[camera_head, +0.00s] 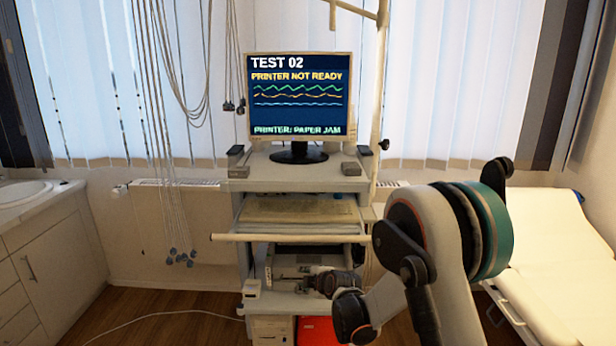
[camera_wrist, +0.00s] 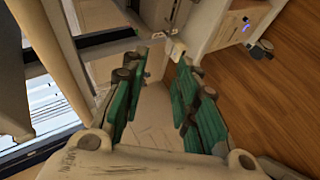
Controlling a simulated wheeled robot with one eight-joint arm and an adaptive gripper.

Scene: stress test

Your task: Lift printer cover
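A cart (camera_head: 233,185) stands in the middle of the head view. Its lower shelf holds pale equipment that seems to be the printer; its cover cannot be told apart clearly, being partly behind my arm and gripper. My gripper (camera_head: 287,281) reaches in at that shelf, pointing left. In the wrist view my gripper (camera_wrist: 160,72) has its green-padded fingers apart, with nothing gripped between them. A small cream tab (camera_wrist: 175,49) shows just beyond the fingertips, apparently not held. The monitor (camera_head: 298,97) reads "PRINTER NOT READY" and "PRINTER: PAPER JAM".
A pale bar (camera_head: 290,238) runs across the cart front above my gripper. A red box (camera_head: 316,331) stands at the bottom. Cables (camera_head: 165,150) hang at left. A sink counter (camera_head: 30,210) is left, a couch (camera_head: 550,250) right. Wooden floor (camera_head: 150,315) is open at left.

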